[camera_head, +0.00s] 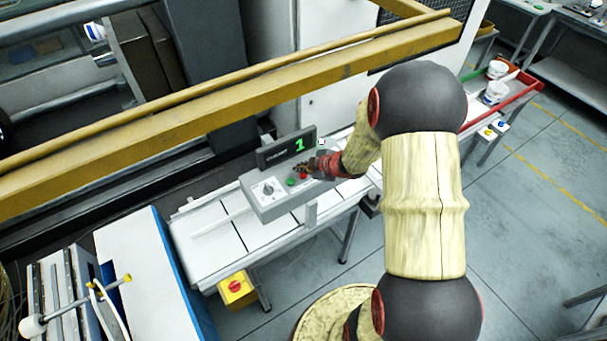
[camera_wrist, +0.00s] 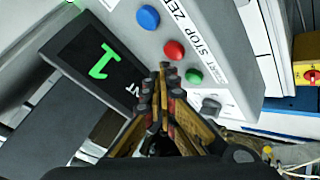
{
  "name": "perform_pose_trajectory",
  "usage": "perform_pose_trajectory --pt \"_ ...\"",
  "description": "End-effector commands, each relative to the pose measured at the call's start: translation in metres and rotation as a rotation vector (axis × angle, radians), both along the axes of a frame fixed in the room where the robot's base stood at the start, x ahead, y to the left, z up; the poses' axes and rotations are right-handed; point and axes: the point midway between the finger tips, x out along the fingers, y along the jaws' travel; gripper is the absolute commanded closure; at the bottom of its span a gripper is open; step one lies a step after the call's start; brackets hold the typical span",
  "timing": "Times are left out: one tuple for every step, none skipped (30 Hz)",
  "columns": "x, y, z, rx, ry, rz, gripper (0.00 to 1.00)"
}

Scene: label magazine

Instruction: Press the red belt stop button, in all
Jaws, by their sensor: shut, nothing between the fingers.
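The grey control box (camera_head: 262,200) carries a row of buttons; in the wrist view its panel (camera_wrist: 225,45) reads STOP in part. The red button (camera_wrist: 174,50) sits between a blue button (camera_wrist: 148,17) and a green button (camera_wrist: 193,76). In the head view the red button (camera_head: 304,177) shows just below my fingers. My gripper (camera_wrist: 163,68) is shut and empty, its tips right beside the red button's lower left edge. I cannot tell whether they touch it. In the head view my gripper (camera_head: 312,166) is over the box's right part.
A counter display (camera_head: 286,148) showing a green 1 stands behind the buttons. A black knob (camera_head: 268,188) is at the panel's left. A yellow box with a red knob (camera_head: 236,288) hangs below the white belt (camera_head: 215,245). A yellow rail (camera_head: 230,105) crosses behind.

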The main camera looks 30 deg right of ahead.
Motion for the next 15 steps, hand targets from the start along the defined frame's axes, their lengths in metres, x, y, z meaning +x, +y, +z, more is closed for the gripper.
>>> perform_pose_trajectory --pt "0.0000 0.0000 0.0000 0.000 0.000 0.000 1.00" --pt "0.0000 0.0000 0.0000 0.000 0.000 0.000 1.00" --pt "0.0000 0.0000 0.0000 0.000 0.000 0.000 1.00" --pt "0.0000 0.0000 -0.0002 0.000 0.000 0.000 1.00" --pt "-0.0001 0.0001 -0.0006 0.000 0.000 0.000 1.00" --pt "-0.0001 0.0000 -0.0016 0.000 0.000 0.000 1.00" --pt "-0.0002 0.0001 -0.0024 0.000 0.000 0.000 1.00" --pt "-0.0003 0.0001 -0.0035 0.000 0.001 0.001 1.00" --pt "-0.0003 0.0001 -0.0050 0.000 0.001 0.001 1.00" --pt "-0.0004 0.0002 -0.0062 0.000 0.001 0.001 1.00" --pt "-0.0005 0.0002 -0.0073 0.000 0.001 0.001 1.00" --pt "-0.0005 0.0002 -0.0085 0.000 0.001 0.001 1.00" --pt "-0.0005 0.0002 -0.0089 0.000 0.001 0.001 1.00" --pt "-0.0005 0.0002 -0.0090 0.000 0.001 0.001 1.00" --pt "-0.0004 0.0000 -0.0089 0.000 0.001 0.001 1.00"
